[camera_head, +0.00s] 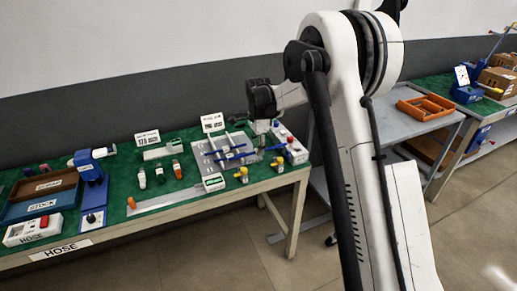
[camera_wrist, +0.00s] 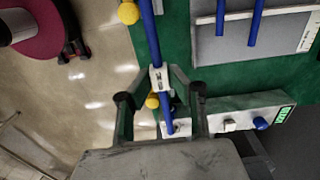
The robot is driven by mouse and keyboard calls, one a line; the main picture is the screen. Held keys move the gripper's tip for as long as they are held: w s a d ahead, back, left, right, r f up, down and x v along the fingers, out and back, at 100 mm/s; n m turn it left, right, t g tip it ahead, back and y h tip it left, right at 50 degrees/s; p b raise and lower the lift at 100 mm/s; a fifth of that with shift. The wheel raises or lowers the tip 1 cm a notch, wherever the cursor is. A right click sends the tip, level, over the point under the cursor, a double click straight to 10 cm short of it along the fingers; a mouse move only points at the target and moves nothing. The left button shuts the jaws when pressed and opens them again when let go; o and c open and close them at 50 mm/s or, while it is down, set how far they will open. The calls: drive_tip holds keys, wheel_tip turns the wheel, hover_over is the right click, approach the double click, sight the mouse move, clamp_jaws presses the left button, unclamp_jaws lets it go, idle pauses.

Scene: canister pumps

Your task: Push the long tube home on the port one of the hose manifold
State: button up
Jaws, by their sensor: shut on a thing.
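In the wrist view my gripper (camera_wrist: 152,88) is shut on a white collar (camera_wrist: 158,78) on a long blue tube (camera_wrist: 150,35). The tube runs from the top edge down between my fingers. Its lower end (camera_wrist: 168,128) is at the near end of a white block-shaped unit (camera_wrist: 235,118), which I take for the hose manifold; it bears a white stub, a blue cap and a green label. I cannot tell how deep the tube sits. In the head view my gripper (camera_head: 262,127) is over the bench's right end, beside the white unit (camera_head: 292,150). My fingers partly hide the tube there.
A grey tray (camera_head: 205,160) with other blue tubes lies left of the unit. Yellow-knobbed fittings (camera_head: 241,175) (camera_head: 277,165) stand along the bench's front edge. A blue press-like stand (camera_head: 93,190) and bins (camera_head: 45,190) are far left. Floor lies beyond the front edge.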

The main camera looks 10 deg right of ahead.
drive_tip(key=shift+f, duration=0.15)
drive_tip(key=shift+f+b, duration=2.45)
drive_tip(key=shift+f, duration=0.8)
drive_tip(key=shift+f+b, duration=0.1)
drive_tip(key=shift+b, duration=0.25)
drive_tip(key=shift+w+d+b, duration=0.2)
drive_tip(key=shift+d+b, duration=0.15)
drive_tip(key=shift+d, duration=0.9)
idle(0.4)
drive_tip(key=o, duration=1)
wheel_tip(320, 180, up, 12)
